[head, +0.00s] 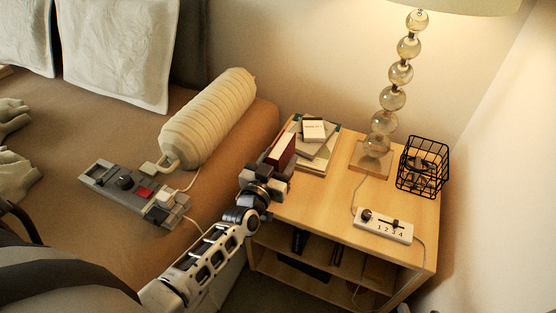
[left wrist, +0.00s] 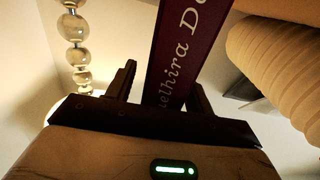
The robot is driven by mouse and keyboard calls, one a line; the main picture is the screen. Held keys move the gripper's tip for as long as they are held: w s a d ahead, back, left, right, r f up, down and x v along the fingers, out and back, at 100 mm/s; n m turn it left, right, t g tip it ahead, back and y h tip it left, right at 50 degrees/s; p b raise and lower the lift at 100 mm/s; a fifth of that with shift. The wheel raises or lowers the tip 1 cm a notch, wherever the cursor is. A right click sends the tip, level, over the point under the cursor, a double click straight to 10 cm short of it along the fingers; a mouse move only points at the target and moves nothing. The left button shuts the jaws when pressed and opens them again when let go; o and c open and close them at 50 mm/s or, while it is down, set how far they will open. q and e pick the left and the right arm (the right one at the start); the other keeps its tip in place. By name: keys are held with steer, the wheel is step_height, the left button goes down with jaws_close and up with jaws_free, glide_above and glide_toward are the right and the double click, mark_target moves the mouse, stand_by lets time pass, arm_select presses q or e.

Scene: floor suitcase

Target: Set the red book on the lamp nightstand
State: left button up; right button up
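The red book (head: 285,148) stands upright at the left front edge of the lamp nightstand (head: 320,212). My left gripper (head: 270,168) is around its lower part. In the left wrist view the dark red book (left wrist: 185,50), with pale lettering, rises between the two fingers (left wrist: 160,85). A pale gap shows between the left-hand finger and the book, so the gripper looks open; the other finger is partly hidden behind the book. Whether the book's bottom rests on the top is hidden. My right gripper is not identifiable.
The glass-ball lamp (head: 392,97), black wire basket (head: 424,170) and numbered switch box (head: 384,226) occupy the back and right. The top's middle front is clear.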

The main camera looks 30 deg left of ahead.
arm_select(q)
steer(key=shift+r, duration=0.25)
steer(key=s+p, duration=0.1)
steer(key=s, duration=1)
steer(key=s+d+m+g+h, duration=0.2)
steer(key=s+d+g+h, duration=0.2)
steer(key=s+d, duration=0.7)
steer(key=d+g, duration=0.1)
steer(key=g, duration=0.1)
steer(key=shift+s+r+g+h, duration=0.2)
steer(key=shift+r+g+h, duration=0.2)
arm_select(e)
steer(key=shift+d+r, duration=0.1)
steer(key=shift+r, duration=0.15)
